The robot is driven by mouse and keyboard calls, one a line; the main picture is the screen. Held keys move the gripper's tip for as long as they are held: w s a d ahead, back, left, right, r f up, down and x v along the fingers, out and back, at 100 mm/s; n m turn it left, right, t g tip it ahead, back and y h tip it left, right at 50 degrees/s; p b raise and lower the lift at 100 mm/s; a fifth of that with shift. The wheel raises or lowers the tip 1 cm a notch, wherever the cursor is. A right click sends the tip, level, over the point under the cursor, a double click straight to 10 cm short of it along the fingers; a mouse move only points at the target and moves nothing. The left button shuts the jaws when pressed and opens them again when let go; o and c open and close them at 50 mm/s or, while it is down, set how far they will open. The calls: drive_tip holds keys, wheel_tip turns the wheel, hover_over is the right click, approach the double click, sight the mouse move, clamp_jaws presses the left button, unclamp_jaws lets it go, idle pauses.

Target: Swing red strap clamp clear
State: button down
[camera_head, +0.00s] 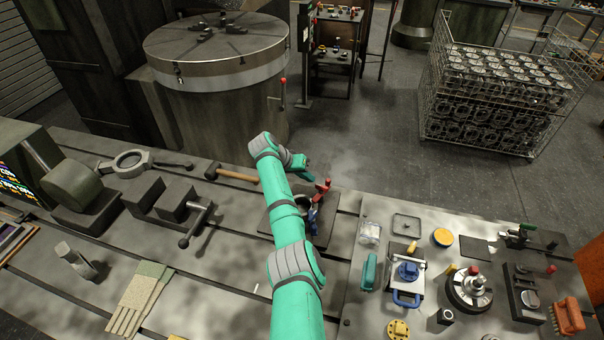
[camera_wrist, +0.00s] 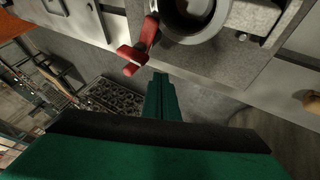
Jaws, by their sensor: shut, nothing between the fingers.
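The red strap clamp (camera_wrist: 141,47) shows in the wrist view as a red lever with a cross-shaped end. It is beside a round metal casting (camera_wrist: 190,18) on a grey fixture plate (camera_wrist: 250,42). My gripper (camera_wrist: 160,82) is shut and empty, its fingertips just below the red clamp and apart from it in the picture. In the head view the red clamp (camera_head: 323,186) stands at the far right of the fixture, right of my gripper (camera_head: 309,178). My arm hides part of the fixture and casting there.
A wooden-handled hammer (camera_head: 232,174) lies left of the fixture. A vise (camera_head: 165,203) stands further left. Several tools and gauges crowd the bench at right, including a teal block (camera_head: 369,272). Open floor lies beyond the bench, with a wire crate (camera_head: 433,118) of castings.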

drive_tip(key=shift+s+d+r, duration=0.1)
drive_tip(key=shift+s+d, duration=0.1)
drive_tip(key=shift+d, duration=1.6)
